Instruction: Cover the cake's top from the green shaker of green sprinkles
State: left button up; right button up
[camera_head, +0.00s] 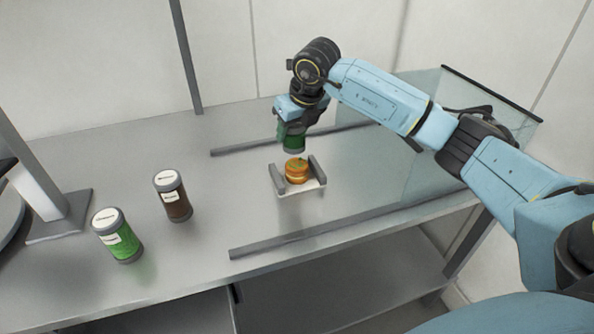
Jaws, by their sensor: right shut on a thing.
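A small round orange-brown cake (297,174) sits in a white holder with two grey side walls (313,189) on the metal table. Its top shows some green among the orange; how much is covered is too small to tell. My right gripper (293,124) is shut on a green shaker (293,140), just above and slightly behind the cake, apart from it. The shaker looks tipped with its grey end downward; its label is not visible. My left gripper is not in view.
A bright green jar with a grey lid (118,239) and a brown jar (175,200) stand on the left of the table. Two dark rails (290,240) run along it in front of and behind the cake. A glass panel (430,100) stands at right.

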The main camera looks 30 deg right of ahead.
jog(key=shift+r, duration=0.1)
dwell(0.4)
jog(key=shift+r+p, duration=1.7)
jog(key=shift+r, duration=0.75)
